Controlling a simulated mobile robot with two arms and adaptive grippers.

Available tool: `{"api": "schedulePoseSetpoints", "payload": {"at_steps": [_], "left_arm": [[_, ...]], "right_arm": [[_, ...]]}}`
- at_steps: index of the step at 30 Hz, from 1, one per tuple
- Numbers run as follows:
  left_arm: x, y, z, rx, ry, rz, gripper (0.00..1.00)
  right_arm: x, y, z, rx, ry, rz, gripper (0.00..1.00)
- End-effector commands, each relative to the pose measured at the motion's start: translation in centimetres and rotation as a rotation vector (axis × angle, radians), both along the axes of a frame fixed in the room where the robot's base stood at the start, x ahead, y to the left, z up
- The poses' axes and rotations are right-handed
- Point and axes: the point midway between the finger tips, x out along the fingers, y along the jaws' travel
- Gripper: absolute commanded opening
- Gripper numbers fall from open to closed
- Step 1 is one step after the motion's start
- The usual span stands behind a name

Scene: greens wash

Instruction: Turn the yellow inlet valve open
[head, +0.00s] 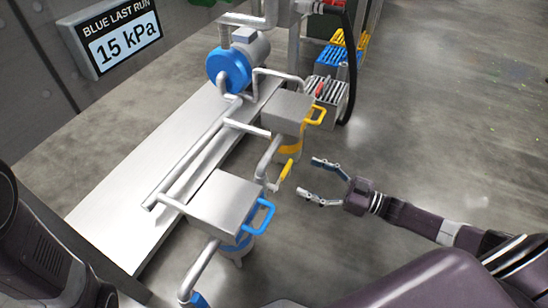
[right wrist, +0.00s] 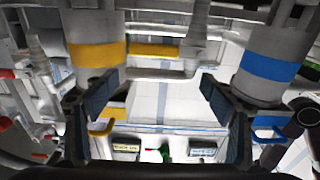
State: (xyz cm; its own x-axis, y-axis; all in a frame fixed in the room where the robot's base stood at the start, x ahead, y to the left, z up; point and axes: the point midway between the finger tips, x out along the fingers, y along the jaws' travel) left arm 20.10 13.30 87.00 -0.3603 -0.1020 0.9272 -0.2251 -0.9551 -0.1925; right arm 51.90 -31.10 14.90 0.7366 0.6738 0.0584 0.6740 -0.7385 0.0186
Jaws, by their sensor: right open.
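The yellow inlet valve handle (head: 287,170) is a short yellow lever on the grey pipe beside the yellow-banded vessel (head: 288,146). In the right wrist view the yellow lever (right wrist: 154,49) shows beyond the fingers, next to the yellow-banded vessel (right wrist: 95,50). My right gripper (head: 308,177) is open and empty, just right of the lever, its fingers pointing at it. In the right wrist view its two dark finger pads (right wrist: 158,88) stand wide apart with nothing between them. They do not appear to touch the lever. My left gripper is out of view.
A blue-banded vessel with a grey lid (head: 224,203) and blue handle (head: 263,215) stands nearer. A blue pump (head: 230,70) and pipes sit on the pale bench (head: 105,208). A black hose (head: 350,80) and coloured crates (head: 340,55) are behind. Floor at right is clear.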

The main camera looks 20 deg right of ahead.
Motion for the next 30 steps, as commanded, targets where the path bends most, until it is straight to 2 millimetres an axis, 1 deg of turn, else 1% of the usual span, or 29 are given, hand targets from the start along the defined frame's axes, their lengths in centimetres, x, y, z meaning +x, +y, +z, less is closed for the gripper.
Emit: {"api": "schedulePoseSetpoints", "payload": {"at_steps": [1,2,3,5,8,15,19,24,30], "left_arm": [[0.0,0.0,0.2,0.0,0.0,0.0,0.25],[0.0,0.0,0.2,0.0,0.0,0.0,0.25],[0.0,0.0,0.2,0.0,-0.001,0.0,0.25],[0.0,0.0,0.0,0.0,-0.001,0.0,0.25],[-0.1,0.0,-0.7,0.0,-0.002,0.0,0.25],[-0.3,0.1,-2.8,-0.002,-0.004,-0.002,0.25],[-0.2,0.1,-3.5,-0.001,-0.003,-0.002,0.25],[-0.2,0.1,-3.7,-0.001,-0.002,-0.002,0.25],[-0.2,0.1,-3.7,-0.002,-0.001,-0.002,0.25]], "right_arm": [[-0.8,-1.4,-0.9,-0.015,0.031,-0.006,0.77],[-1.1,-1.9,-1.3,-0.018,0.043,-0.008,0.77],[-1.4,-2.3,-1.6,-0.021,0.052,-0.01,0.77],[-1.4,-2.4,-1.9,-0.023,0.059,-0.011,0.77],[-0.6,-1.7,-2.1,-0.022,0.056,-0.01,0.77],[2.4,1.0,-2.2,-0.022,0.055,-0.01,0.77],[3.6,2.0,-2.1,-0.022,0.055,-0.011,0.77],[4.2,2.6,-1.9,-0.023,0.057,-0.012,0.77],[4.3,2.6,-1.8,-0.024,0.058,-0.012,0.77]]}}
